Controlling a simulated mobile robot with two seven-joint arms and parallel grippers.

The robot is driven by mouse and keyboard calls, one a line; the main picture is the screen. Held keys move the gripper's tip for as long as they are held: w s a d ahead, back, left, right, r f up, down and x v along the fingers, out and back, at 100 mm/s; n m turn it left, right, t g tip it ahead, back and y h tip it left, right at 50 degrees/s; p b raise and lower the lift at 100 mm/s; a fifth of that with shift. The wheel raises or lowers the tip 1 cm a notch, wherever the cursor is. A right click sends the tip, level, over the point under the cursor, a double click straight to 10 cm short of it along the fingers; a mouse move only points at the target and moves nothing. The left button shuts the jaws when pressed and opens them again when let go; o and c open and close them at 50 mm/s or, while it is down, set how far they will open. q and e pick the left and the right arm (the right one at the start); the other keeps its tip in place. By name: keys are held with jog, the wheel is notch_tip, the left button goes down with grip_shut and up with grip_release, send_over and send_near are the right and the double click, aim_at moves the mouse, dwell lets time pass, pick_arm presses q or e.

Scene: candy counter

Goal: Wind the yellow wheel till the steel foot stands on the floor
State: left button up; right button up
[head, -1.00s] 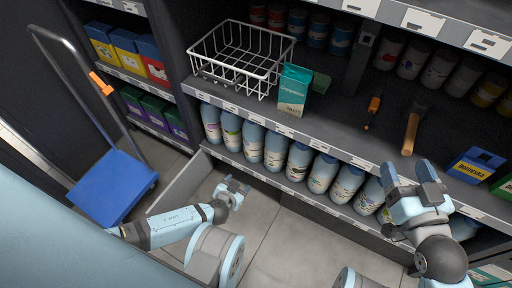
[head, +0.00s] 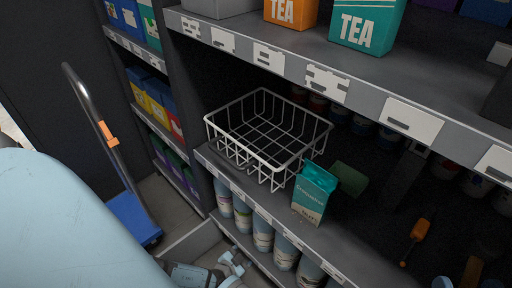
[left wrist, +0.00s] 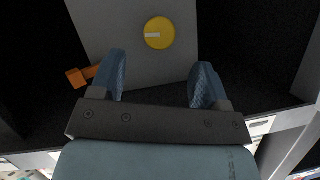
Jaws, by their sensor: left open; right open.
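The yellow wheel (left wrist: 159,33) is a round knob with a pale mark. It sits on an upright grey panel (left wrist: 110,22) in the left wrist view. My left gripper (left wrist: 162,76) is open and empty, its fingers pointing towards the panel. The wheel shows beyond and between the fingertips, apart from them. I cannot make out the steel foot in any view. My right gripper (head: 232,263) shows small at the bottom of the head view, low in front of the shelves, and it is open.
An orange-handled thing (left wrist: 84,75) lies left of the left gripper's fingers. In the head view, a white wire basket (head: 268,130) and a teal box (head: 313,193) stand on the middle shelf. An orange-handled tool (head: 418,231) lies farther right. A blue trolley (head: 132,216) stands left.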

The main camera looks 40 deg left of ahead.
pick_arm(q)
jog(key=b+x, duration=0.1)
jog(key=x, duration=0.6)
jog(key=shift+w+b, duration=0.3)
jog(key=shift+b, duration=0.1)
pick_arm(e)
jog(key=shift+w+d+r+n+t, duration=0.15)
jog(key=shift+w+d+n+t, duration=0.3)
jog(key=shift+n, duration=0.35)
jog(key=shift+a, duration=0.1)
pick_arm(q)
jog(key=c, duration=0.9)
pick_arm(e)
jog(key=shift+y, duration=0.3)
